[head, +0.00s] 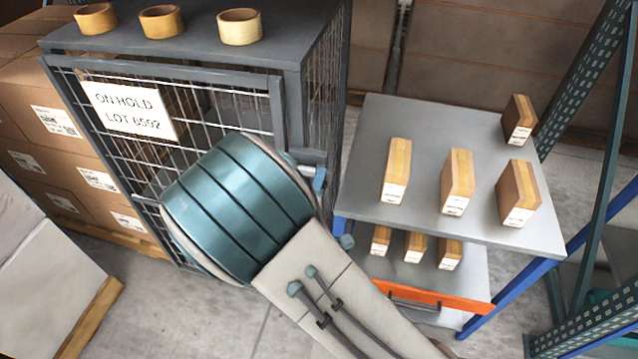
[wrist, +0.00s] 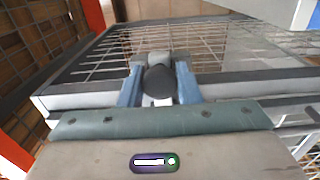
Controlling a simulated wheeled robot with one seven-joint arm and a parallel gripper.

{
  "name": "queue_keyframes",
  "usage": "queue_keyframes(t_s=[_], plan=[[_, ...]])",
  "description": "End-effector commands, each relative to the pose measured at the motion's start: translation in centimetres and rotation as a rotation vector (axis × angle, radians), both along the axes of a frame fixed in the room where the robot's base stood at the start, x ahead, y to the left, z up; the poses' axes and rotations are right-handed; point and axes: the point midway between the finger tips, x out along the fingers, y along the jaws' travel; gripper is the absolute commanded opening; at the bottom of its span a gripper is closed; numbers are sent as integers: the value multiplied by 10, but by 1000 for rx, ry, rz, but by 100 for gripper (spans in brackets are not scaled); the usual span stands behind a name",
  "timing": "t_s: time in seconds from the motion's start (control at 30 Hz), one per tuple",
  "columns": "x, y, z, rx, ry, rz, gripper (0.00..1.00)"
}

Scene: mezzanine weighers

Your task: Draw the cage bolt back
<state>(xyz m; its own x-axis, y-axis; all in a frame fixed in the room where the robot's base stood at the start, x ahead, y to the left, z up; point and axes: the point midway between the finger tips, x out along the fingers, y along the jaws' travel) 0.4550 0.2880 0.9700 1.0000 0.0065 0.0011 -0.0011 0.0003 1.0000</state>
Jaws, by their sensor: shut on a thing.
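The dark wire cage (head: 295,80) stands at the upper left in the head view, with a white sign (head: 130,110) reading "ON HOLD LOT 6592" on its mesh door. My gripper (wrist: 159,72) is at the cage's frame in the wrist view, its two blue fingers shut on the dark round knob of the bolt (wrist: 160,84). The knob sits between the fingers, with a pale part behind it. In the head view my arm covers the bolt, and only a bit of blue finger (head: 319,179) shows at the cage's right front edge. How far the bolt is drawn cannot be told.
Several wooden rings (head: 239,27) stand on the cage's top. A grey table (head: 440,140) with blue legs holds several wooden blocks on the right, with more on its lower shelf. Stacked cartons (head: 25,85) stand left, and a green rack upright (head: 600,170) stands far right.

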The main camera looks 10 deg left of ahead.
Motion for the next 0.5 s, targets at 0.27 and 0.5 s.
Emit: queue_keyframes(t_s=[0.27, 0.5], plan=[[0, -3, -1, -3, 2, -6, 50], [-10, -1, -2, 0, 2, -3, 50]])
